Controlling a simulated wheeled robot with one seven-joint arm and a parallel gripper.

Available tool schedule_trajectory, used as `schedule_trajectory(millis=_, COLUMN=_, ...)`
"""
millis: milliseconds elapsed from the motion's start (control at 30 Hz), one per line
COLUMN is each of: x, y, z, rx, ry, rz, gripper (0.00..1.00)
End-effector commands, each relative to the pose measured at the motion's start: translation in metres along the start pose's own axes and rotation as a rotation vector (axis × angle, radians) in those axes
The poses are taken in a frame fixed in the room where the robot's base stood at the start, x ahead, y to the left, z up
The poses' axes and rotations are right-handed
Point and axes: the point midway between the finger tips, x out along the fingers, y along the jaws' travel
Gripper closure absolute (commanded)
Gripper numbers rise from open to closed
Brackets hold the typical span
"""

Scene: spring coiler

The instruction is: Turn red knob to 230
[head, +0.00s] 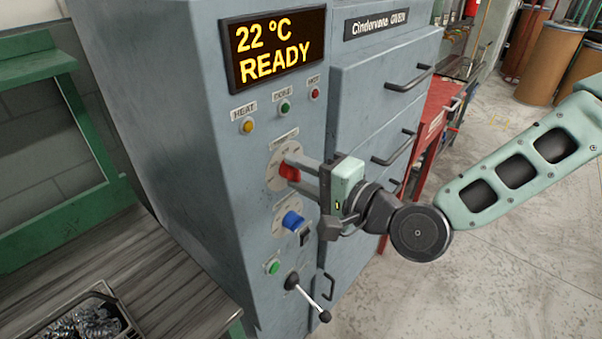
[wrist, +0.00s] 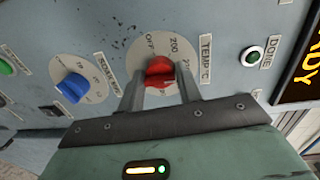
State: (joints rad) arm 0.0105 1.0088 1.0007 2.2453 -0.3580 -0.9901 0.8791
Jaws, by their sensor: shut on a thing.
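The red knob (head: 288,172) sits on a round dial plate on the front of the grey-blue oven cabinet. In the wrist view the red knob (wrist: 160,72) is between the two fingers, on a dial marked OFF and 200 beside a TEMP °C label (wrist: 205,60). My gripper (head: 297,171) reaches in from the right and is shut on the knob. The knob's exact pointer setting cannot be read. The display (head: 275,50) shows 22 °C and READY.
A blue knob (head: 292,220) is just below, with a black switch (head: 305,238), a green button (head: 272,267) and a lever (head: 310,298) under it. Indicator lamps sit above. A bench with a metal basket (head: 85,318) stands at left.

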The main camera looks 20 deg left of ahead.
Motion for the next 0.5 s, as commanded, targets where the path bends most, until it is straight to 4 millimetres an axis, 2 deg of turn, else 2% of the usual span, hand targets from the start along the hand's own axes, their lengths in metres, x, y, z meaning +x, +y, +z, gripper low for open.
schedule_trajectory(millis=167, x=0.0005, y=-0.0022, z=-0.0007, rx=-0.002, ry=0.002, rz=-0.005, gripper=0.88)
schedule_trajectory(millis=200, x=0.0005, y=-0.0022, z=-0.0008, rx=-0.002, ry=0.002, rz=-0.005, gripper=0.57)
schedule_trajectory(millis=233, x=0.0005, y=-0.0021, z=-0.0008, rx=-0.002, ry=0.002, rz=-0.005, gripper=0.49)
schedule_trajectory(millis=267, x=0.0004, y=-0.002, z=-0.0008, rx=-0.002, ry=0.002, rz=-0.004, gripper=0.45)
schedule_trajectory(millis=500, x=0.0002, y=-0.0009, z=-0.0005, rx=-0.002, ry=0.001, rz=-0.002, gripper=0.45)
